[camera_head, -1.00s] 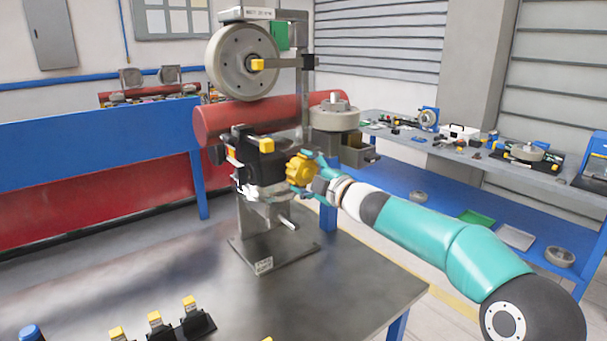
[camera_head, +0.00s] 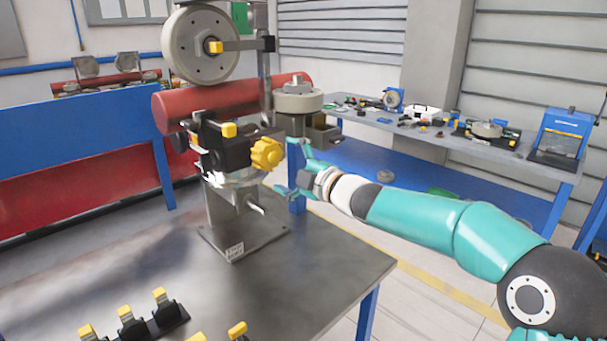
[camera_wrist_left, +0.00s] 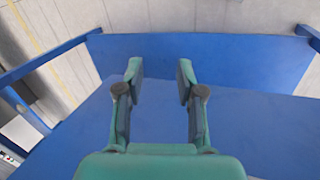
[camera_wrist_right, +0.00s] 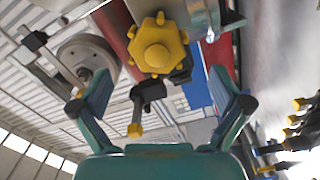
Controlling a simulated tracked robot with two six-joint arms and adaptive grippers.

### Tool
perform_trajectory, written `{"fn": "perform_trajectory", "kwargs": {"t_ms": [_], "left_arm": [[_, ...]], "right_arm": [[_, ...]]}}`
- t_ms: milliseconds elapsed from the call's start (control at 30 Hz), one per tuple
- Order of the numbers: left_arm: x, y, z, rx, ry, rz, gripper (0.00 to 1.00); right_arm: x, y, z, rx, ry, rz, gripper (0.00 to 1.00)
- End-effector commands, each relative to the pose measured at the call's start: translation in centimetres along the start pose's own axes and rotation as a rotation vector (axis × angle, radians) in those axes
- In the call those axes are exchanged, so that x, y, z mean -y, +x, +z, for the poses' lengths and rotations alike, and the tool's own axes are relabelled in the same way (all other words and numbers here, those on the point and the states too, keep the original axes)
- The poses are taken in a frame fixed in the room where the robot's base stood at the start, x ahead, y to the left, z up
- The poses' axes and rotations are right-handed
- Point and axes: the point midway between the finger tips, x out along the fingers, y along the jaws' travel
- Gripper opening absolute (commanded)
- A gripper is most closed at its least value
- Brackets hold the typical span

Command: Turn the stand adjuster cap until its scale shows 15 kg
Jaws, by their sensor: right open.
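The yellow lobed cap (camera_head: 266,153) sits on the right side of the black stand head (camera_head: 228,155), above the steel table. My right gripper (camera_head: 291,168) is open and empty just to the right of the cap, apart from it. In the right wrist view the cap (camera_wrist_right: 157,45) faces me beyond the spread fingers (camera_wrist_right: 158,95), with nothing between them. No scale reading can be made out. My left gripper (camera_wrist_left: 160,75) is open and empty in the left wrist view, above a blue surface; it does not show in the head view.
A red cylinder (camera_head: 190,101) and a grey wheel (camera_head: 200,45) stand behind and above the head. Black clips with yellow tabs (camera_head: 133,322) lie at the table's front (camera_head: 310,270). A workbench (camera_head: 440,140) with several parts stands at the back right.

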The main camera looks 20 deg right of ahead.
Motion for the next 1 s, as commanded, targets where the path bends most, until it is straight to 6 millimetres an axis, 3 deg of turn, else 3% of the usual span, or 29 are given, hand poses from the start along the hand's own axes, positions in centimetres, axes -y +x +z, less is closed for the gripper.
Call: {"fn": "perform_trajectory", "kwargs": {"t_ms": [100,333,1000], "left_arm": [[0.0,0.0,0.0,0.0,0.0,0.0,0.38],[0.0,0.0,0.0,0.0,0.0,0.0,0.38],[0.0,0.1,0.0,0.0,0.0,0.0,0.38]], "right_arm": [[-0.1,-2.6,0.1,0.003,0.0,0.001,1.0],[0.1,-5.5,0.1,0.002,0.0,-0.001,1.0],[0.2,-6.0,0.1,0.001,0.0,-0.002,1.0]]}}
